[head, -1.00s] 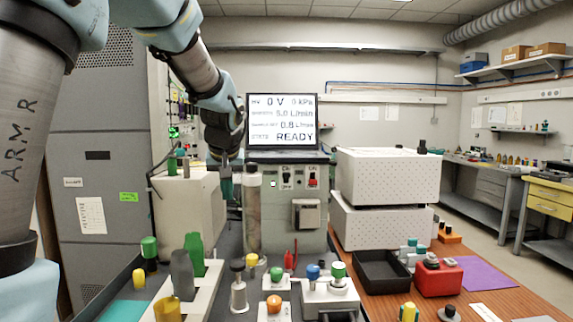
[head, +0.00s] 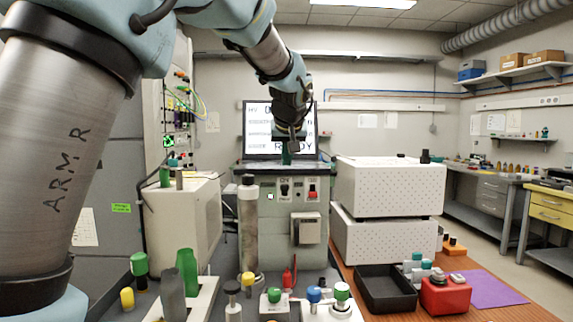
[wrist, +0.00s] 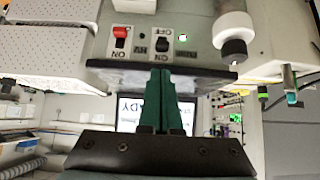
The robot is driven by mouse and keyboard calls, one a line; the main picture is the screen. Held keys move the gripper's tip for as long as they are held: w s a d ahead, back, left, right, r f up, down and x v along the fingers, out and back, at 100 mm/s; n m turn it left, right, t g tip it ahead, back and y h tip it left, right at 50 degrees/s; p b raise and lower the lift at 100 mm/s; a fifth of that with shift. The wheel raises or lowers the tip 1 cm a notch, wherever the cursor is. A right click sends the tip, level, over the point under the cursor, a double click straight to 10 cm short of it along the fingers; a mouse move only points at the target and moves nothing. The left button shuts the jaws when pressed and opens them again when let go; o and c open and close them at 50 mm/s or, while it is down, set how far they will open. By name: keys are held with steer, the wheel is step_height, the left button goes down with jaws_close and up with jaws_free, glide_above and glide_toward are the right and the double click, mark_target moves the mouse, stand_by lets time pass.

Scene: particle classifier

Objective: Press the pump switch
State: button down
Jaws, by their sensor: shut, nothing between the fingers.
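The grey control box shows a black rocker switch (head: 285,188) and, to its right, a red rocker switch (head: 312,190). In the wrist view, which is upside down, the black switch (wrist: 160,41) is above my fingertips and the red switch (wrist: 120,36) is to its left. Their small labels are too blurred to tell which is the pump's. My gripper (head: 287,160) has dark green fingers, shut together and empty. It is above the switches near the box's dark top edge, in front of the screen. The fingertips (wrist: 161,72) do not appear to touch either switch.
A screen (head: 260,118) stands behind my gripper. A grey cylinder (head: 249,225) stands left of the switches. White perforated boxes (head: 388,240) are stacked to the right. Coloured-cap bottles and a black tray (head: 385,287) stand in front.

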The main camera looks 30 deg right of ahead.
mark_target(285, 189)
steer(key=p+x, duration=0.2)
steer(key=x, duration=0.6)
steer(key=shift+w+f+p, duration=0.2)
steer(key=shift+w+p, duration=0.05)
steer(key=shift+p, duration=0.05)
steer(key=shift+f, duration=0.15)
step_height(285, 189, down, 3)
steer(key=b, duration=0.3)
steer(key=shift+r, duration=0.2)
